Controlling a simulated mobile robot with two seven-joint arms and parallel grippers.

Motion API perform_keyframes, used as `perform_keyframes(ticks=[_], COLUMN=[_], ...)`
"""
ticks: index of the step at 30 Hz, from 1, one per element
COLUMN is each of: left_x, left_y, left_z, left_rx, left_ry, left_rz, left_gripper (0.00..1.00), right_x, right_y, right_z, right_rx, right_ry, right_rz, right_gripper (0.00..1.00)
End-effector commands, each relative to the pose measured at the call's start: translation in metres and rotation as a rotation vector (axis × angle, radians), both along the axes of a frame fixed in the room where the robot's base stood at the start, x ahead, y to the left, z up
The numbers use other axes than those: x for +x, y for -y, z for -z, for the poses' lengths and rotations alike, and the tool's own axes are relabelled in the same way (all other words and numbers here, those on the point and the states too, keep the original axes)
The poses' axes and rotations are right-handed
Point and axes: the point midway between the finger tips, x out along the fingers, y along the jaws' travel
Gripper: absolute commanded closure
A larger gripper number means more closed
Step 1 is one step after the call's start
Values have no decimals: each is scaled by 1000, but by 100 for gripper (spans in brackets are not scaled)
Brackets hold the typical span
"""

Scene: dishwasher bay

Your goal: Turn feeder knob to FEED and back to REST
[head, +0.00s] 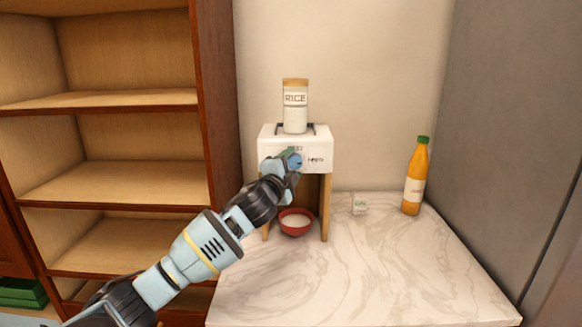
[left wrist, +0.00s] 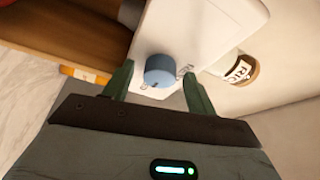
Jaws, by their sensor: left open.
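The feeder (head: 267,146) is a white box on wooden legs, standing on the marble counter against the wall. Its round blue knob (left wrist: 160,70) sticks out of the front face in the left wrist view. In the head view my left gripper (head: 291,160) is at the front of the feeder and mostly covers the knob. In the left wrist view my left gripper (left wrist: 158,82) is open, with one green finger on each side of the knob. I cannot tell whether the fingers touch it. The label near the knob is partly hidden. My right gripper is not in view.
A rice jar (head: 295,112) stands on top of the feeder. A red bowl (head: 296,229) with white contents sits below it. Wooden shelves (head: 130,183) are at left. The front counter is clear.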

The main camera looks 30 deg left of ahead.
Motion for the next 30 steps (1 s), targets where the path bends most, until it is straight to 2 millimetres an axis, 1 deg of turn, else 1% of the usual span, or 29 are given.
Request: perform_keyframes(ticks=[5, 8, 15, 21, 25, 30], left_x=[-8, -18, -51, -70, -76, -77], left_y=[1, 3, 9, 12, 13, 13], left_z=[2, 4, 6, 8, 8, 7], left_rx=[1, 2, 1, 2, 1, 1], left_ry=[-2, -2, -2, -1, 0, 0], left_rz=[-1, 0, 2, 0, -1, 0], left_gripper=[43, 43, 43, 43, 43, 43], right_x=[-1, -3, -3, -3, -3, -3], right_y=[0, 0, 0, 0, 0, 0], right_z=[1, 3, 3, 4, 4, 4], right_rx=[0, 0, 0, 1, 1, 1], right_ry=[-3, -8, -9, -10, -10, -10], right_rz=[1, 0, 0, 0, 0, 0], right_gripper=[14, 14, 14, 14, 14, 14])
